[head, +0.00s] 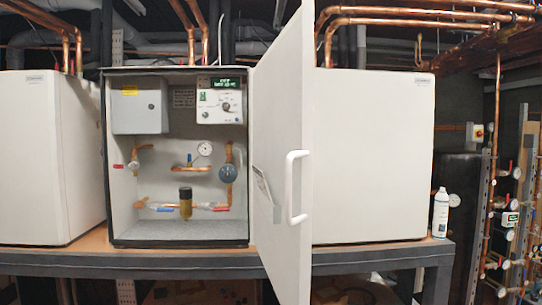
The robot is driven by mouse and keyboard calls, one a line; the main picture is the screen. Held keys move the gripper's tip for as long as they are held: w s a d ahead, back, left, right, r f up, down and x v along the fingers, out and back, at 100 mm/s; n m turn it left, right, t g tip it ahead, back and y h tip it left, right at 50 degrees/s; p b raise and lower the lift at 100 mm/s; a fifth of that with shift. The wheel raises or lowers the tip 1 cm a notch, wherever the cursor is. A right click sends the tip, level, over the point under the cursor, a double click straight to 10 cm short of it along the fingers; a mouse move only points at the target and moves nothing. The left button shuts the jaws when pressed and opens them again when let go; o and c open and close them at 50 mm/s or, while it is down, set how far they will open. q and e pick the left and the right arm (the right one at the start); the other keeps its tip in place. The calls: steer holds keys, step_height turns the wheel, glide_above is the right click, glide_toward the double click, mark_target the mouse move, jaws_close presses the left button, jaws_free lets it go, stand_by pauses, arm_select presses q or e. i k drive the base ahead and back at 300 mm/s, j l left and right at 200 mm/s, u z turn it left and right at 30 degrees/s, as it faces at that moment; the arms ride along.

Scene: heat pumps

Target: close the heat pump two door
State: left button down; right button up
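The open heat pump (180,232) stands in the middle of the bench, its inside showing copper pipes, gauges, a grey box and a control panel (219,100). Its white door (283,110) is hinged on the right side of the cabinet and swung wide open toward me. I cannot tell from a label which unit is number two. Neither of my grippers shows in the head view.
A white closed unit (45,160) stands to the left and another (375,150) to the right, partly behind the door. A white spray bottle (440,213) stands at the right end of the bench (390,258). Pipes and valves fill the far right.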

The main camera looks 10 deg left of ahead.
mark_target(282, 120)
steer(key=i+l+u, duration=0.1)
steer(key=u, duration=0.4)
steer(key=i+l+u, duration=0.1)
steer(key=u, duration=0.4)
steer(key=i+l+u, duration=0.1)
steer(key=l+u, duration=0.15)
steer(key=u, duration=0.25)
steer(key=i+l, duration=0.1)
steer(key=l, duration=0.35)
steer(key=i+l, duration=0.1)
steer(key=l, duration=0.35)
steer(key=i+l, duration=0.1)
steer(key=l, duration=0.35)
steer(key=k+l, duration=0.15)
steer(key=l, duration=0.15)
steer(key=u, duration=0.05)
